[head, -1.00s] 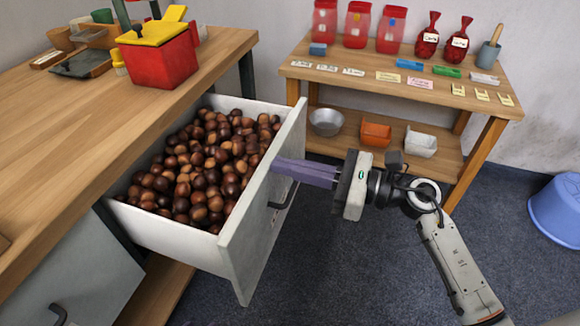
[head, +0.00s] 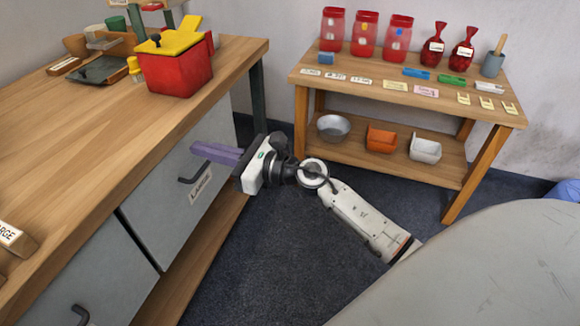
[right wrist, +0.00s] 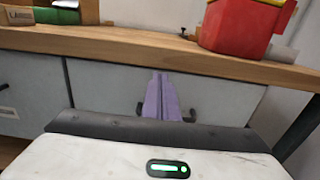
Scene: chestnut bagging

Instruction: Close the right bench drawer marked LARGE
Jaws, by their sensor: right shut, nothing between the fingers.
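The right bench drawer (head: 215,184) has a grey front with a dark handle and a tag that reads LARGE. Its front sits flush with the bench, and no chestnuts show. It also shows in the right wrist view (right wrist: 222,100). My right gripper (head: 194,148) is shut and empty, its purple fingers pointing at the drawer front just above the handle. In the right wrist view the fingertips (right wrist: 160,76) overlap the drawer front near its top edge. I cannot tell whether they touch it. My left gripper is not in view.
A wooden bench (head: 110,130) carries a red box (head: 180,72) with a yellow top. A second drawer (head: 85,270) is at lower left. A side table (head: 440,105) with red bags and small bowls stands at the back right. Dark floor lies between.

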